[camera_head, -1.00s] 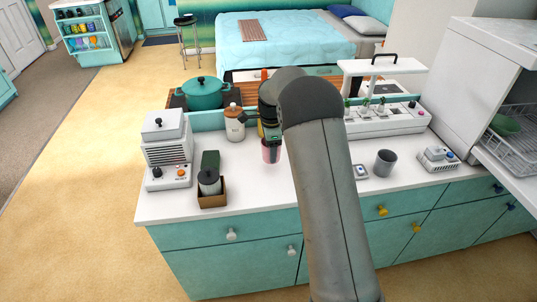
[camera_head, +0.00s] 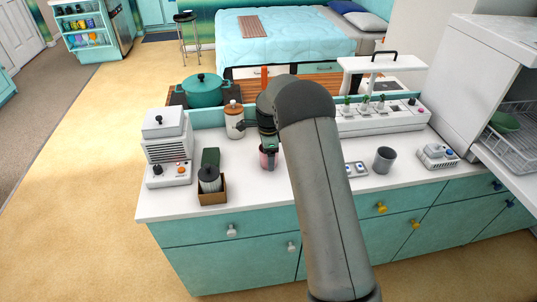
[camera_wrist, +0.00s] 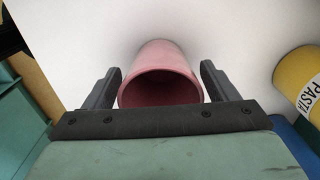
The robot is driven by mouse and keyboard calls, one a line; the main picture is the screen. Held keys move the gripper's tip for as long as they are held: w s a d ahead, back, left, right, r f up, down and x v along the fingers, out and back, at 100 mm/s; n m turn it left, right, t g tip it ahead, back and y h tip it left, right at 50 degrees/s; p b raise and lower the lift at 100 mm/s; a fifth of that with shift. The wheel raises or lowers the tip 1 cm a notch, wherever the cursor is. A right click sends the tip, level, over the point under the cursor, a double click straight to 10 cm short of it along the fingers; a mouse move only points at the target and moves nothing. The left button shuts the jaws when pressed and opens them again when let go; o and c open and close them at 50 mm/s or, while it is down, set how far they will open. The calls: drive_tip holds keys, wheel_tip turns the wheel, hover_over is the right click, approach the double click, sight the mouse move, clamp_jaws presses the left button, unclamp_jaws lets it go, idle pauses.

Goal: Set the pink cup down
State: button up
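The pink cup (camera_head: 268,160) stands on the white counter (camera_head: 240,189), left of my arm in the head view. In the wrist view the pink cup (camera_wrist: 160,88) shows its round mouth towards the camera, and it looks empty. My gripper (camera_wrist: 161,70) has one dark finger on each side of the cup. A narrow light gap shows between the fingers and the cup wall, so the gripper looks open around it. In the head view my gripper (camera_head: 268,150) is at the cup's top, partly hidden. The cup's base contact is hard to see.
A white jar with a brown lid (camera_head: 234,121) stands behind left. A brown box (camera_head: 212,190) with containers stands to the left. A grey cup (camera_head: 385,159) is to the right. A yellow pasta canister (camera_wrist: 299,78) is near the right finger in the wrist view.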

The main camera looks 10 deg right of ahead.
drive_tip(key=shift+r, duration=0.1)
wheel_tip(320, 180, up, 11)
drive_tip(key=b, duration=0.1)
drive_tip(key=s+r+n, duration=0.4)
drive_tip(key=s+r, duration=0.2)
drive_tip(key=s, duration=0.3)
drive_tip(key=s+f+n, duration=0.2)
drive_tip(key=s+n, duration=0.5)
drive_tip(key=s, duration=0.8)
drive_tip(key=s+f+n, duration=0.2)
drive_tip(key=s+n, duration=0.5)
drive_tip(key=s, duration=0.9)
drive_tip(key=shift+s+a+n+t, duration=0.15)
drive_tip(key=shift+n+t, duration=0.15)
